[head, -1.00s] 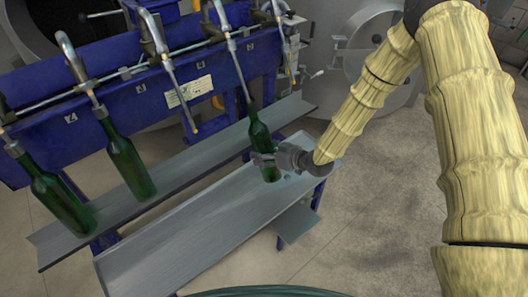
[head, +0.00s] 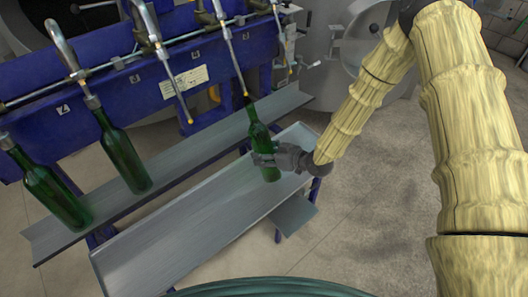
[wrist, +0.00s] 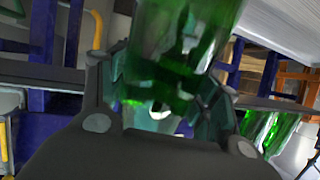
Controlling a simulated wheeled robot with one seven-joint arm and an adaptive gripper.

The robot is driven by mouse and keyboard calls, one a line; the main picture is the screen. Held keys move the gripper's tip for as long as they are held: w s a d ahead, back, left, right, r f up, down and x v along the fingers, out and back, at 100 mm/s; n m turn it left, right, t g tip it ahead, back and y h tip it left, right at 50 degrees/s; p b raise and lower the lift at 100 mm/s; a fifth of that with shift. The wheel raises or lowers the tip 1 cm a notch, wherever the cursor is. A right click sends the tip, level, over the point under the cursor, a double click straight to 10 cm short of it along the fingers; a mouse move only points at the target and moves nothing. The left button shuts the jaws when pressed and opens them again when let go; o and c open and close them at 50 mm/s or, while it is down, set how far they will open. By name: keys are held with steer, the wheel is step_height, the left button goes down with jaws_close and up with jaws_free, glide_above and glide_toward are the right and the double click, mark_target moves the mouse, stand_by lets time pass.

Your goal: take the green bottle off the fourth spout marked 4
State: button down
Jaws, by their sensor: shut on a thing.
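The green bottle (head: 258,135) is held in my gripper (head: 264,159), which is shut around its lower body. The bottle is in front of the upper shelf, above the lower tray (head: 190,235). In the wrist view the green bottle (wrist: 185,45) fills the upper middle between the fingers. No number is readable at this spout.
Two other green bottles, one at far left (head: 55,195) and one beside it (head: 124,158), stand on the upper shelf (head: 165,180) under the blue filler (head: 110,90). An empty spout (head: 175,90) hangs between them and my bottle. Floor at right is clear.

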steer(key=shift+s+d+r+p, duration=0.25)
steer(key=shift+s+r+p, duration=0.05)
steer(key=shift+s+d+r+p, duration=0.25)
steer(key=shift+s+d+p, duration=0.1)
steer(key=shift+s+d, duration=0.35)
steer(key=shift+s+d+r+p, duration=0.3)
steer(key=shift+s+d+p, duration=0.15)
steer(key=shift+s, duration=0.45)
steer(key=shift+s+d+r+p, duration=0.3)
steer(key=shift+s+d, duration=0.3)
steer(key=shift+s, duration=0.2)
steer(key=shift+s, duration=0.15)
